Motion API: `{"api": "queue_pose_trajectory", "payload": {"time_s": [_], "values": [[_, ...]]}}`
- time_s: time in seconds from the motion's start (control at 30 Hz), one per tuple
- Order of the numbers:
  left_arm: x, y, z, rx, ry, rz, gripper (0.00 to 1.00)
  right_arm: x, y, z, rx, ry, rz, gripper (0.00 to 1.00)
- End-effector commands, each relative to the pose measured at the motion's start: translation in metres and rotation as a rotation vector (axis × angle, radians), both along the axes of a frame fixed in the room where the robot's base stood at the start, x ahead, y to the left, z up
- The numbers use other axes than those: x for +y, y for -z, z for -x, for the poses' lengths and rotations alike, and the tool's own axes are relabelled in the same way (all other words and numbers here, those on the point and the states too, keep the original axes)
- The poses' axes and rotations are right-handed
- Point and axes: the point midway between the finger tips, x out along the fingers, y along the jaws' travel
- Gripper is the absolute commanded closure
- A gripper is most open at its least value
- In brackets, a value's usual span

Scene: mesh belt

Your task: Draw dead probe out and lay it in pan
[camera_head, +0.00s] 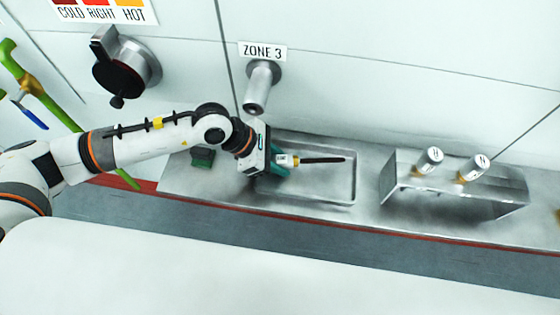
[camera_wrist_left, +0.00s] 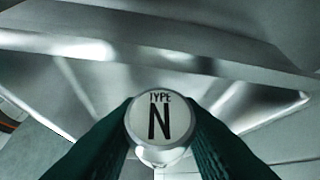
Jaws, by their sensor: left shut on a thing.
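My left gripper (camera_head: 281,163) is shut on the dead probe (camera_head: 322,160), holding it by its light head. The probe's dark stem points right and lies over the shallow metal pan (camera_head: 354,183). I cannot tell whether the stem touches the pan floor. In the left wrist view the green fingers of the left gripper (camera_wrist_left: 160,135) close on both sides of the probe's round cap (camera_wrist_left: 160,117), marked "TYPE N". The Zone 3 port (camera_head: 262,87) is a metal tube sticking out of the wall above the pan. My right gripper is not in view.
A metal rack (camera_head: 445,200) to the right of the pan holds two upright probes, marked H (camera_head: 430,158) and N (camera_head: 473,168). A small green block (camera_head: 203,157) sits left of the pan. A black knob (camera_head: 122,72) juts from the wall. Shelf between pan and rack is clear.

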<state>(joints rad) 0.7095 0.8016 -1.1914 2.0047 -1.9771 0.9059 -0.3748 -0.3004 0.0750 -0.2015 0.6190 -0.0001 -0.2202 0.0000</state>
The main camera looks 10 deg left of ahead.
Motion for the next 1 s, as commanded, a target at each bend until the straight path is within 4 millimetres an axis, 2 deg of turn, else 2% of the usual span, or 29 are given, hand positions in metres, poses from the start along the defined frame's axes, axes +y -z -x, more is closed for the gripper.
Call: {"api": "queue_pose_trajectory", "payload": {"time_s": [0.13, 0.33, 0.37, 0.5, 0.83, 1.0], "values": [[-0.001, 0.005, 0.002, 0.002, 0.005, 0.002, 0.90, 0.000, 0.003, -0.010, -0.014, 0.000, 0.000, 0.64], [-0.002, 0.005, 0.003, 0.004, 0.007, 0.003, 0.90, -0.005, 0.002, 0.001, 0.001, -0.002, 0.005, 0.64], [-0.002, 0.005, 0.003, 0.005, 0.008, 0.003, 0.68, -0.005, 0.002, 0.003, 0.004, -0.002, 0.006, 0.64], [-0.002, 0.005, 0.004, 0.005, 0.009, 0.003, 0.45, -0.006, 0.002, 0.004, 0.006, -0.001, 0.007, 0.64], [-0.001, 0.004, 0.004, 0.006, 0.009, 0.002, 0.44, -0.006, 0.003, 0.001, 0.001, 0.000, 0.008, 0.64], [0.013, -0.011, 0.006, 0.004, 0.007, 0.000, 0.44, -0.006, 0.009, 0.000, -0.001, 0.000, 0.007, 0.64]]}}
